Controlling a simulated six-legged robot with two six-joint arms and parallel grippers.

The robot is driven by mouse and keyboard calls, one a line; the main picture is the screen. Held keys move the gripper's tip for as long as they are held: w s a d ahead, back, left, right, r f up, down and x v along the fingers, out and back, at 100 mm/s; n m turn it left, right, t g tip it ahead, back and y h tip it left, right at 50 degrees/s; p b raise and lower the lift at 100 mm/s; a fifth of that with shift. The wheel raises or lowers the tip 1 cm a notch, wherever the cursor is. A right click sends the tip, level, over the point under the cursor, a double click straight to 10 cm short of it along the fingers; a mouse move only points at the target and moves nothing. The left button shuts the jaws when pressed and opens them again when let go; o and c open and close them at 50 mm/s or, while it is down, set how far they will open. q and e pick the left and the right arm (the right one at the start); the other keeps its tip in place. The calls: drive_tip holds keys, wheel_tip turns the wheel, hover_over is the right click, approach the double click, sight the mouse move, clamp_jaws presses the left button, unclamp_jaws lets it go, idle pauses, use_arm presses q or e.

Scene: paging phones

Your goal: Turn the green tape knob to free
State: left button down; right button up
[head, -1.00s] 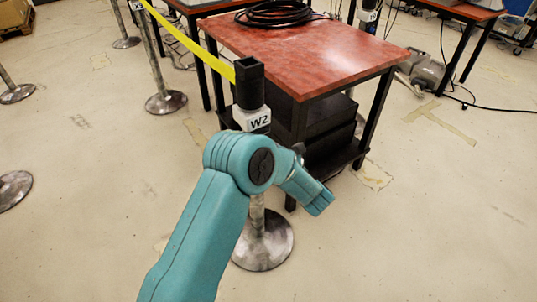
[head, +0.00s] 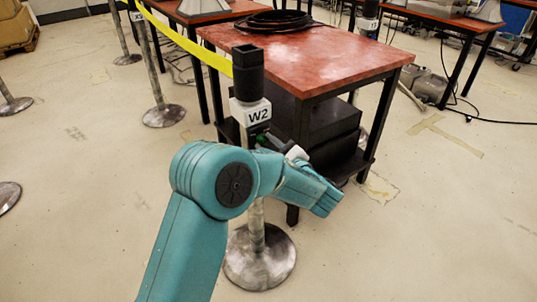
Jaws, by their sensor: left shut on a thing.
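The W2 post (head: 257,225) stands upright in the middle, with a black head (head: 248,75) and a white W2 label (head: 251,113). A small bit of the green tape knob (head: 261,138) shows just below the label, on the post's right side. My left gripper (head: 267,140) reaches the knob from the right and is shut on it. My teal wrist and forearm hide part of the post below. The knob's marking and turn angle are too small to read. My right gripper is out of view.
A red-topped table (head: 310,60) with a coiled black cable (head: 272,21) stands close behind the post. Yellow tape (head: 190,45) runs from the post head to the back left. Another post (head: 151,70) stands there. The floor at right is mostly clear.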

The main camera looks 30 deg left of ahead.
use_arm(q)
drive_tip(key=shift+n+b, duration=1)
drive_tip(key=shift+n, duration=0.1)
drive_tip(key=c, duration=1.2)
unclamp_jaws()
drive_tip(key=shift+o, duration=0.2)
drive_tip(key=p+v, duration=0.3)
drive_tip(key=v, duration=1.3)
drive_tip(key=shift+d+p, duration=0.2)
drive_tip(key=shift+p, duration=0.2)
